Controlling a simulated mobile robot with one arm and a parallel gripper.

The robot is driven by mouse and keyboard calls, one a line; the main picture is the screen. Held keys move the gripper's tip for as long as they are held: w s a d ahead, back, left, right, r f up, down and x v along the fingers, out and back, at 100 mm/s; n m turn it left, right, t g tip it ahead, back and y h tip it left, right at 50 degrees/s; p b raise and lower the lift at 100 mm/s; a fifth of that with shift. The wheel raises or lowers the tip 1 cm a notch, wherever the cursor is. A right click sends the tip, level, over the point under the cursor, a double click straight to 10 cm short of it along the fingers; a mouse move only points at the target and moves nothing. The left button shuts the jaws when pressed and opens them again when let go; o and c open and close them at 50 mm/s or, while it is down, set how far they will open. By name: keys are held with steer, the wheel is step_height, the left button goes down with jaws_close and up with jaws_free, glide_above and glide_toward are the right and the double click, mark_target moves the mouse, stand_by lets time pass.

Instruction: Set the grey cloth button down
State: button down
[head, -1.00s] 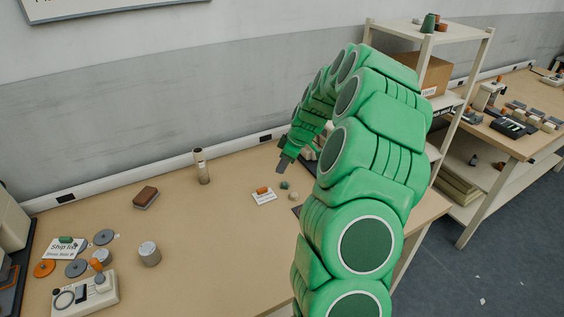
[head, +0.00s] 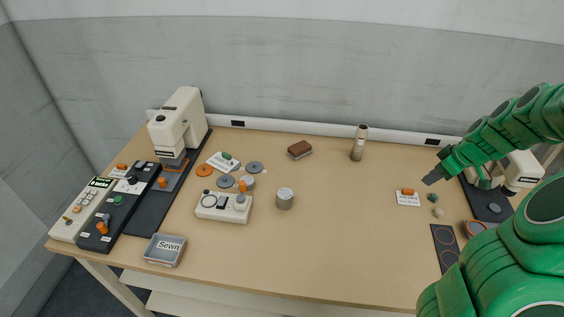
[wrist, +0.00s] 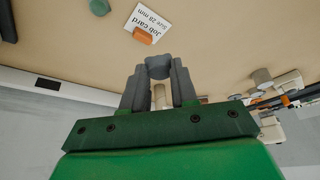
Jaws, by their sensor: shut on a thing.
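My gripper (head: 432,179) is above the right part of the table, behind and to the right of the job card (head: 408,199). In the wrist view my gripper (wrist: 158,78) has its two dark fingers shut on a small grey rounded piece, the grey cloth button (wrist: 158,66), held at the fingertips. The fingers hide part of it. In the head view the button is too small to tell from the fingertips. The job card (wrist: 148,22) also shows in the wrist view, with an orange piece (wrist: 144,34) on it.
A green button (head: 432,198) and a beige one (head: 438,213) lie near the card. A dark mat (head: 443,235) and a machine (head: 518,172) stand at right. A "Sewn" tray (head: 165,250), a tin (head: 285,198) and grey discs (head: 255,168) are left. The middle front is clear.

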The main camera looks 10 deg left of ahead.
steer(key=w+a+n+g+y, duration=0.1)
steer(key=w+a+n, duration=0.15)
steer(key=a, duration=1.05)
steer(key=w+a+n+g, duration=0.1)
steer(key=w+a+n, duration=0.15)
steer(key=a, duration=1.05)
steer(key=s+a+n+g, duration=0.1)
steer(key=s+a+n, duration=0.2)
steer(key=a, duration=1.9)
glide_toward(259, 163)
steer(key=shift+s+a+f, duration=0.15)
steer(key=shift+a+f, duration=0.35)
steer(key=shift+a, duration=0.25)
steer(key=shift+w+a+f, duration=0.25)
steer(key=shift+w+f, duration=0.2)
steer(key=shift+f, duration=1.75)
steer(key=shift+f, duration=0.25)
steer(key=c, duration=0.9)
jaws_free()
